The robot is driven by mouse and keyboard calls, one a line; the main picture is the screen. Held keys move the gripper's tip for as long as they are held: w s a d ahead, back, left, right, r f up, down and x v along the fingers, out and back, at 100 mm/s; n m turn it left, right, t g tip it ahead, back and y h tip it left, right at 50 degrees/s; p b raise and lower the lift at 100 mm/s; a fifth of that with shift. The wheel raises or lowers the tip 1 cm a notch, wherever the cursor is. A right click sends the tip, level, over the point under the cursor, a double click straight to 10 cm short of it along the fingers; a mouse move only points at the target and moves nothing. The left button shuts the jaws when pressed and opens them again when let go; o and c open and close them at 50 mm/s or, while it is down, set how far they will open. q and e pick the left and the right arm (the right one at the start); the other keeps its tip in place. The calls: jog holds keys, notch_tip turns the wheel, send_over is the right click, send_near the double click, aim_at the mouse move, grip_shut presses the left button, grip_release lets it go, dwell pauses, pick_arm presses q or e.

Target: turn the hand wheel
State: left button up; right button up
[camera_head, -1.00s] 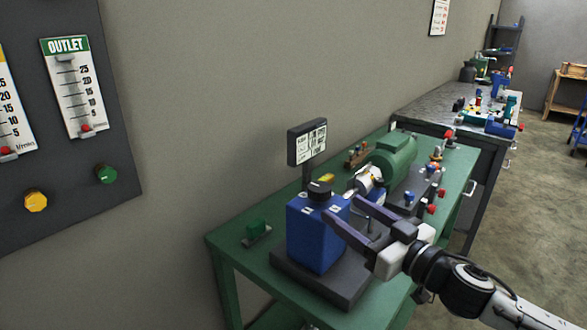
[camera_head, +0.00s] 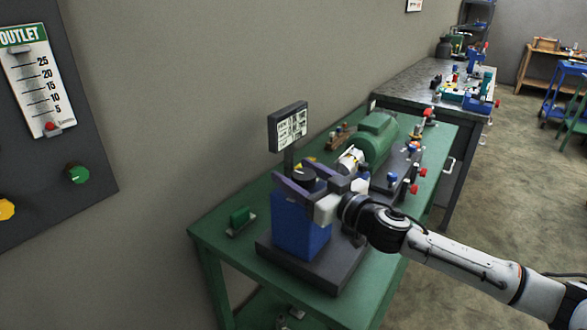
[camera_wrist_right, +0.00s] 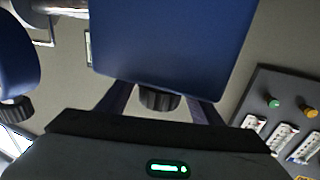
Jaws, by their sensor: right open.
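The hand wheel is a dark ribbed knob (camera_head: 304,175) on top of the blue box (camera_head: 300,228), which stands on a dark base plate at the near end of the green table. In the right wrist view the hand wheel (camera_wrist_right: 159,99) shows between my two fingers, below the blue box (camera_wrist_right: 175,38). My right gripper (camera_head: 297,177) is open, with one finger on each side of the hand wheel. I see gaps beside it in the wrist view; contact cannot be told. My left gripper is not in view.
A small display (camera_head: 288,127) on a post stands just behind the blue box. A green motor (camera_head: 376,139) and several coloured knobs lie farther along the green table (camera_head: 213,229). A gauge panel (camera_head: 88,128) hangs on the wall at left.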

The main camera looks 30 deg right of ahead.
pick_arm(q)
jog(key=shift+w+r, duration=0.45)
pick_arm(e)
jog(key=shift+w+a, duration=0.15)
jog(key=shift+w, duration=0.55)
jog(key=c, duration=1.1)
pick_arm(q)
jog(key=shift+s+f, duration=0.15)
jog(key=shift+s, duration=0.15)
pick_arm(e)
jog(key=shift+h, duration=0.3)
